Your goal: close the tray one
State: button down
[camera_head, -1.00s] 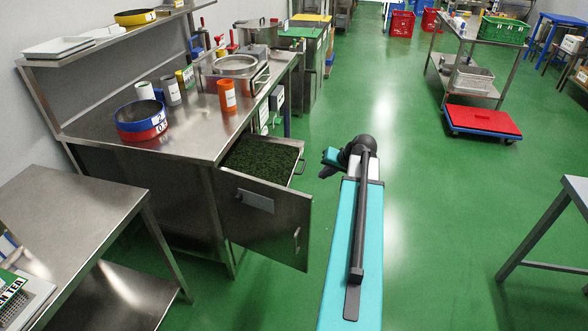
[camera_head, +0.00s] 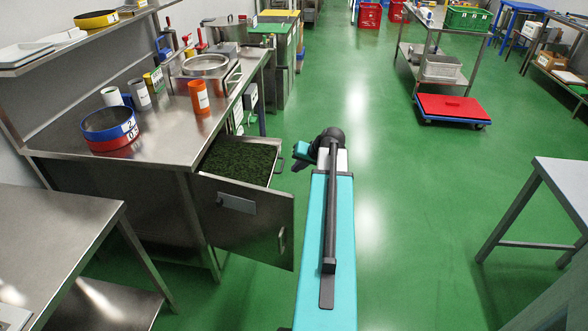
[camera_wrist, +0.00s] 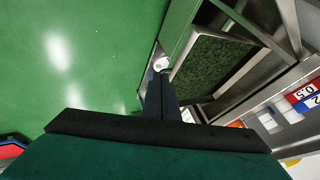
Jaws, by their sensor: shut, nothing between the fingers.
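An open tray (camera_head: 210,187) full of dark green tea leaves sticks out from under the steel workbench. Its handle (camera_head: 279,168) is at its right end. A steel panel (camera_head: 262,212) with a pale label and a handle stands in front of it and hides its lower part. The tray's leaves (camera_wrist: 212,62) also show in the wrist view. My gripper (camera_head: 298,165) is just right of the tray handle in the head view, apart from it in the picture. In the wrist view my gripper (camera_wrist: 160,92) points toward the tray's edge, shut and empty; the exact gap is unclear.
The workbench (camera_head: 160,155) holds sieves, cups and a round pan. A steel table (camera_head: 60,235) stands at the front left, another table (camera_head: 562,185) at the right. A red-topped trolley (camera_head: 453,108) is farther back. The green floor right of my arm is open.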

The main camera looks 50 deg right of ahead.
jog(key=p, duration=0.1)
send_near(272, 178)
notch_tip(272, 178, down, 3)
jog(key=d, duration=0.3)
jog(key=shift+w+a+f+p, duration=0.15)
jog(key=shift+w+a+p, duration=0.2)
jog(key=shift+w+a, duration=0.3)
jog(key=shift+w+a+f+p, duration=0.15)
jog(key=shift+w+a+p, duration=0.15)
jog(key=shift+w+a, duration=0.3)
jog(key=shift+d, duration=0.15)
jog(key=shift+w+a, duration=0.1)
jog(key=shift+a, duration=0.2)
jog(key=shift+d, duration=0.3)
